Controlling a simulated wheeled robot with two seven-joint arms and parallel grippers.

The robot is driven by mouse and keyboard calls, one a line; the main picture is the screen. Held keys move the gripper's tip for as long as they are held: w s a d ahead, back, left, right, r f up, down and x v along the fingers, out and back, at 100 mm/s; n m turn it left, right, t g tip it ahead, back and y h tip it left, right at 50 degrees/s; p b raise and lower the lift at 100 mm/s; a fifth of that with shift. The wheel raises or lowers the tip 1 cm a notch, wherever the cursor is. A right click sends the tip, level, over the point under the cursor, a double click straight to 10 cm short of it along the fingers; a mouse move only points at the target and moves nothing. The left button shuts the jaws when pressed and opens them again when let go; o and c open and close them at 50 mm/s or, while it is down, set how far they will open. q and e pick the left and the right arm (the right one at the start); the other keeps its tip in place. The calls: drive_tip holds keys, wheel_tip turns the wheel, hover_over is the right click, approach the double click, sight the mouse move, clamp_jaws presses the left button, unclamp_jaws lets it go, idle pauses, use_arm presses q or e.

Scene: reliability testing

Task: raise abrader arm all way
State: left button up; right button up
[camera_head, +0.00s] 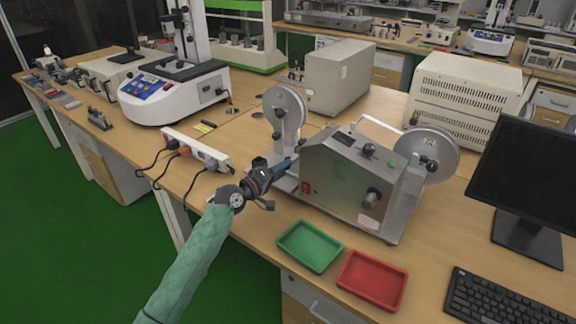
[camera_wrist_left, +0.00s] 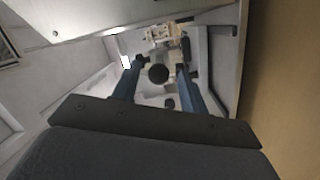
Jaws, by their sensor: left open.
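The grey metal abrader (camera_head: 345,175) stands on the wooden bench, with a round wheel at each end. My left gripper (camera_head: 284,166) reaches in at its left side, beneath the left wheel. In the left wrist view the two blue fingers of my left gripper (camera_wrist_left: 159,70) are apart. A round black knob (camera_wrist_left: 158,74) shows between them, and I cannot tell whether either finger touches it. A pale metal mechanism (camera_wrist_left: 163,35) lies beyond the fingertips. The abrader arm itself is hard to make out, and its height cannot be told. My right gripper is not in view.
A green tray (camera_head: 310,247) and a red tray (camera_head: 372,281) lie in front of the abrader. A white power strip (camera_head: 196,149) with cables is to the left. A monitor (camera_head: 527,175) and keyboard (camera_head: 505,301) are at the right. Grey boxes stand behind.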

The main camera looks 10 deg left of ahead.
use_arm(q)
drive_tip(key=shift+x, duration=1.35)
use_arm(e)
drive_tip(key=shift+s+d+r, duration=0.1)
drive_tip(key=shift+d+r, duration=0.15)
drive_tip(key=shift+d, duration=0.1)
use_arm(q)
clamp_jaws()
drive_tip(key=shift+r, duration=0.1)
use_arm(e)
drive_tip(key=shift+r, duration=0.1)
